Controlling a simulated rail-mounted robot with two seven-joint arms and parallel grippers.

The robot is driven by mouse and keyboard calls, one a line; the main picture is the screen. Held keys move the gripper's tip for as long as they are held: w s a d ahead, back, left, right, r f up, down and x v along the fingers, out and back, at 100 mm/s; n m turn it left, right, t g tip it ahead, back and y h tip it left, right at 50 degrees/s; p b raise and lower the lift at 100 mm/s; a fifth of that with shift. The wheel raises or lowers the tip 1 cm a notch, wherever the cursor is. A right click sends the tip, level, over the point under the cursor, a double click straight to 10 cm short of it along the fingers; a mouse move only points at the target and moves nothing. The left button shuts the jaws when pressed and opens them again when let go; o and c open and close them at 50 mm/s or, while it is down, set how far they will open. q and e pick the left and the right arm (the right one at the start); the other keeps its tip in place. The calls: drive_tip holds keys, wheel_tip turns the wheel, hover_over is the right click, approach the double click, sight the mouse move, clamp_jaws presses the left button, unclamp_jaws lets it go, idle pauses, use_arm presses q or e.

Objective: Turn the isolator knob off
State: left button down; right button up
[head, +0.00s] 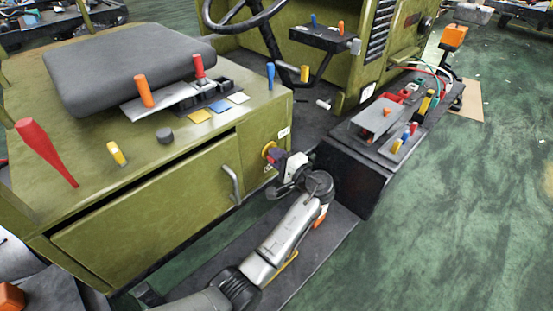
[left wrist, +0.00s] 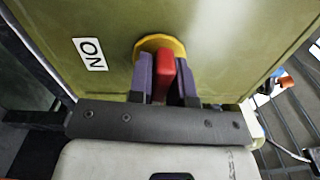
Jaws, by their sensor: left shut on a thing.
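The isolator knob is a red bar handle (left wrist: 164,75) on a yellow round plate (left wrist: 160,42), set in the green chassis panel. In the head view the yellow plate (head: 269,149) shows on the end face of the green cabinet, below its top right corner. My left gripper (head: 277,160) is at the knob. In the left wrist view its two purple-grey fingers (left wrist: 165,80) stand either side of the red handle and are shut on it. The fingers hide part of the handle.
The green cabinet (head: 150,225) carries a grey seat (head: 130,65) and several coloured levers. A black console box (head: 352,180) with levers and cables stands close right of my left gripper. A steering wheel (head: 240,18) is behind. Green floor on the right is open.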

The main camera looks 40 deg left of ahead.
use_arm(q)
drive_tip(key=shift+n, duration=0.7)
drive_tip(key=shift+b, duration=0.35)
drive_tip(key=c, duration=1.1)
unclamp_jaws()
drive_tip(key=shift+s+d+p, duration=0.25)
drive_tip(key=shift+d+p, duration=0.2)
drive_tip(key=shift+d, duration=1.85)
drive_tip(key=shift+s+d+p, duration=0.2)
drive_tip(key=shift+d+p, duration=0.2)
drive_tip(key=shift+d, duration=1.95)
drive_tip(key=shift+s+d+p, duration=0.25)
drive_tip(key=shift+d+p, duration=0.2)
drive_tip(key=shift+d, duration=1.85)
drive_tip(key=shift+n, duration=0.3)
